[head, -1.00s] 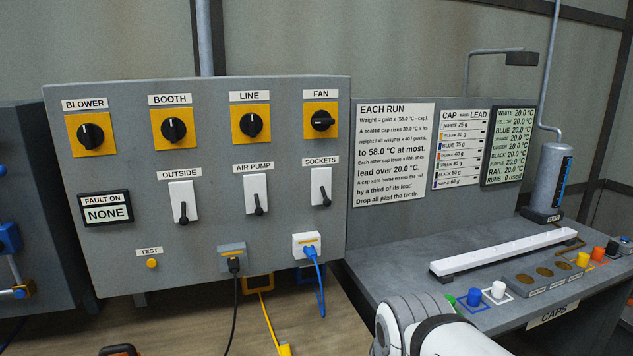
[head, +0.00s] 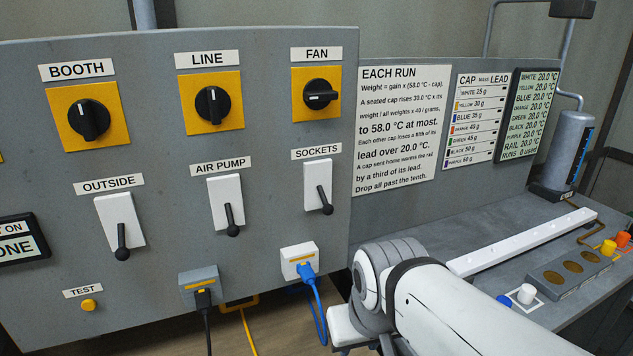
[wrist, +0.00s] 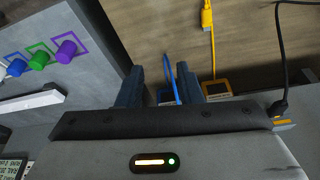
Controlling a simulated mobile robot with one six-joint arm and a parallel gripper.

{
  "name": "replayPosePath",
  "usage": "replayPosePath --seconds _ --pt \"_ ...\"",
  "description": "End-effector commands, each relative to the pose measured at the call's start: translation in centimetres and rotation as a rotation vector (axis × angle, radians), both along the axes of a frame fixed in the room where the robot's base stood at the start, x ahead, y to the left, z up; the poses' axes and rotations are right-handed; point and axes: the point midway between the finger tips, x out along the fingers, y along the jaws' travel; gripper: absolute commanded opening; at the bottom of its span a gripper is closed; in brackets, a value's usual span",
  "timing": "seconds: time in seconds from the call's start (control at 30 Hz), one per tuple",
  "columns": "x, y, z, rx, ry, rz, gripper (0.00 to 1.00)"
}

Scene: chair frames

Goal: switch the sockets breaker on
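The sockets breaker (head: 317,177) is a white plate on the grey panel, under the label "SOCKETS" (head: 317,152). Its black lever (head: 326,203) points down. My arm shows at the lower right of the head view, below and to the right of the breaker; my fingertips are not visible there. In the wrist view my gripper (wrist: 160,84) has its two dark blue fingers apart. A blue cable shows beyond the gap, and I see nothing held. The breaker cannot be made out in the wrist view.
The outside breaker (head: 119,219) and air pump breaker (head: 225,201) also have levers down. A blue plug sits in the white socket (head: 299,257) below the sockets breaker. The bench (head: 510,236) on the right holds a white rail (head: 524,241) and coloured caps.

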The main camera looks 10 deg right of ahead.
Motion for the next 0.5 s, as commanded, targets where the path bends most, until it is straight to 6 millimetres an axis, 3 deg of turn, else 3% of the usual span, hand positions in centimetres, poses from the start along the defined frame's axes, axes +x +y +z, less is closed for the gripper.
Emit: replayPosePath --seconds 0.27,0.37,0.5 --pt "0.7 0.0 0.5 0.003 -0.011 0.004 0.33" --pt "3.1 -0.4 2.2 0.016 -0.054 0.014 0.33" --pt "8.7 -0.6 7.0 0.037 -0.160 0.063 0.33"
